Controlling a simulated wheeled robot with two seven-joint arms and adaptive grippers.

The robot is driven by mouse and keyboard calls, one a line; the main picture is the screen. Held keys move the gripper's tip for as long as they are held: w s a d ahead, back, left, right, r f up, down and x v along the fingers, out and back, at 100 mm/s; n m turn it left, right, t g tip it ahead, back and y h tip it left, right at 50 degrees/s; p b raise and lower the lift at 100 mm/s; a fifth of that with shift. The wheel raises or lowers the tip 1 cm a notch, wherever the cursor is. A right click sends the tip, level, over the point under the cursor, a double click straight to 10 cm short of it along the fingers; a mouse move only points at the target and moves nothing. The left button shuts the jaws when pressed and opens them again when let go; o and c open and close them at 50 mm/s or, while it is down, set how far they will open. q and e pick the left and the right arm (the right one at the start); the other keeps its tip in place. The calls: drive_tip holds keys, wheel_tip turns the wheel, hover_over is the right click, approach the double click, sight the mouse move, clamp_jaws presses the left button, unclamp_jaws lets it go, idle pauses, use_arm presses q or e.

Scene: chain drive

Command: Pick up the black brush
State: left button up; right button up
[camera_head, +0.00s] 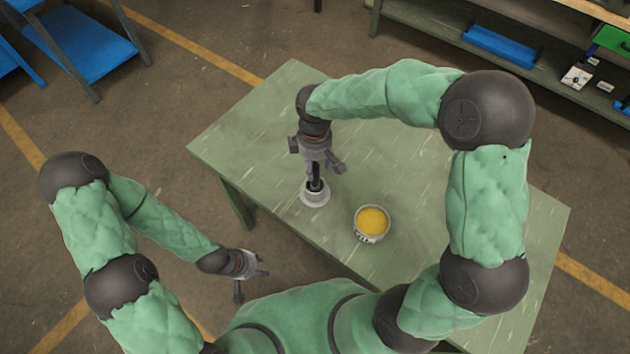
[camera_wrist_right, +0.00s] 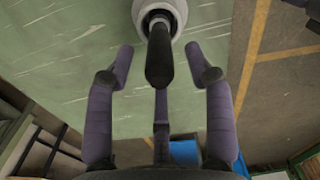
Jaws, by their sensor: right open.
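The black brush (camera_head: 314,183) stands with its dark handle up in a round pale holder (camera_head: 315,196) on the green table. In the right wrist view the black brush (camera_wrist_right: 159,58) points toward the camera, its lower end inside the pale holder (camera_wrist_right: 172,8). My right gripper (camera_head: 318,172) is above the holder. In its wrist view the right gripper (camera_wrist_right: 159,50) is open, with its fingers spread around the handle and gaps on both sides. My left gripper (camera_head: 251,275) is open and empty, beyond the table's near left edge.
A can with yellow contents (camera_head: 371,222) stands on the table to the right of the holder. The rest of the table top (camera_head: 250,140) in view is bare. A blue-topped rack (camera_head: 85,45) and a shelf with a blue tray (camera_head: 500,47) stand farther off.

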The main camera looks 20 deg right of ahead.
sight(315, 180)
wheel_tip(315, 180, down, 4)
drive_tip(key=shift+f+b, duration=0.1)
drive_tip(key=shift+b, duration=0.45)
clamp_jaws()
use_arm(q)
drive_tip(key=shift+f, duration=0.65)
